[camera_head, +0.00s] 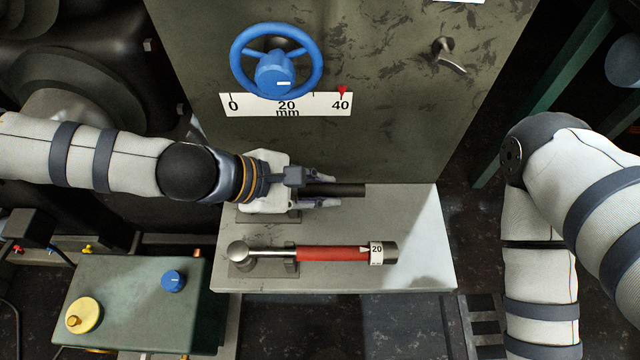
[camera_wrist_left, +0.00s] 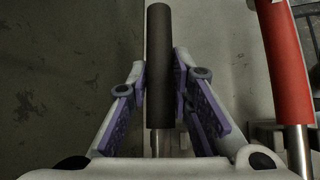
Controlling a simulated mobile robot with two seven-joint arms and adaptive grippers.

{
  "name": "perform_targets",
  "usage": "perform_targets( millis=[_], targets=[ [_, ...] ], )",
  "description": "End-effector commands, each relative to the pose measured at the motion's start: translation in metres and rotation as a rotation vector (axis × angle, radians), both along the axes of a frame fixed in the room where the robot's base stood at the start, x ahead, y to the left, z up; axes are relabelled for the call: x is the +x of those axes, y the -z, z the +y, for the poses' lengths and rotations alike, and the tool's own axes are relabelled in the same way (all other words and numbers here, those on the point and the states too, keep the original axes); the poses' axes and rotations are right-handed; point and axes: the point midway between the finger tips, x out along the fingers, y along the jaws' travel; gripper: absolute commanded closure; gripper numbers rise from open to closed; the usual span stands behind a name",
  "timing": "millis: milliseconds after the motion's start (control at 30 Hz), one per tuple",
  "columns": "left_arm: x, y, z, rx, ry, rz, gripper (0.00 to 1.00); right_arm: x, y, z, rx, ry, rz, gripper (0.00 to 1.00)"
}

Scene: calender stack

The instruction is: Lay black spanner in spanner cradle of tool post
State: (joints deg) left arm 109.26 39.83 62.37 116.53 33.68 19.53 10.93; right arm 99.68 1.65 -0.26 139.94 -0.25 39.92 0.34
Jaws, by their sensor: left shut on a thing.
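The black spanner (camera_head: 345,190) lies level, parallel to the shelf's long edge, its dark handle pointing right. My left gripper (camera_head: 318,190) is shut on its handle. In the left wrist view the dark handle (camera_wrist_left: 159,60) stands between the two purple-padded fingers, with a bright metal shank below. The spanner's head is hidden behind my gripper and wrist. A grey cradle block (camera_head: 290,216) shows partly under my left gripper; I cannot tell whether the spanner touches it. My right arm is at the right of the head view, its gripper out of sight.
A red-handled torque wrench (camera_head: 330,254) marked 20 rests on a second cradle in front, close to my left gripper. The pale shelf (camera_head: 425,240) is bare at its right end. A panel with a blue handwheel (camera_head: 276,75) and a 0–40 mm scale (camera_head: 260,104) rises behind.

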Motion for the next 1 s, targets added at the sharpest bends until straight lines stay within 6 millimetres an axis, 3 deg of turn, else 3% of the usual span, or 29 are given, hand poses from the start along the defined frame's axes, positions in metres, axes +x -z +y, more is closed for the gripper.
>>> perform_targets(
  millis=[1000],
  targets=[
    [0.000,0.020,0.000,-0.001,0.001,-0.002,1.00,-0.006,0.010,0.000,0.000,0.000,0.019,0.30]
  ],
)
